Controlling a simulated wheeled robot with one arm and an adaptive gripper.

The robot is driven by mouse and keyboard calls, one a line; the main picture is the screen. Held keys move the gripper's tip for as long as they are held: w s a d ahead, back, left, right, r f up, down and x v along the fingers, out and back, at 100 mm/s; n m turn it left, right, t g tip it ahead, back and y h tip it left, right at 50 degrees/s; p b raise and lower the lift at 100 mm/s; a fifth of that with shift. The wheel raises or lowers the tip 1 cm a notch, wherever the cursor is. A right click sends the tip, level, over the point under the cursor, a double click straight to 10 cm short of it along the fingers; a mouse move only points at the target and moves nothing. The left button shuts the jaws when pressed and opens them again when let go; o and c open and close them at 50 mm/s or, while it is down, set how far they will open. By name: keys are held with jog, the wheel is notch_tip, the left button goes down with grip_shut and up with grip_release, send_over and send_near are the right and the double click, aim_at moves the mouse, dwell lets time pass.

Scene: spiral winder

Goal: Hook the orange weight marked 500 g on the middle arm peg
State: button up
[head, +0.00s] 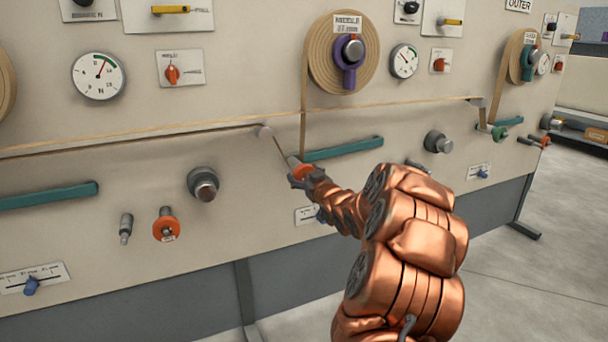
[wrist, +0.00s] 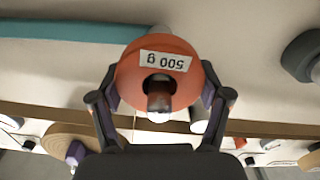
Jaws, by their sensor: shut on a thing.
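The orange weight marked 500 g (wrist: 158,75) is between the two fingers of my gripper (wrist: 160,105), its label upside down in the wrist view. In the head view the weight (head: 301,170) is partly hidden by my gripper (head: 300,180), which is shut on it. It is at the left end of the middle teal arm (head: 343,149). A shiny rounded peg end (wrist: 159,103) shows in the weight's central opening. I cannot tell whether the weight hangs on it or is only lined up with it.
Another orange weight (head: 166,229) sits on a panel peg at lower left, beside a bare grey peg (head: 126,228). A dark knob (head: 203,184) sticks out nearby. A tan strip (head: 130,136) runs across the panel above. Open floor (head: 500,270) lies to the right.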

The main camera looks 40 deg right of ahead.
jog(key=shift+f+b, duration=0.4)
jog(key=shift+f, duration=0.5)
jog(key=o, duration=1.8)
jog(key=v, duration=1.2)
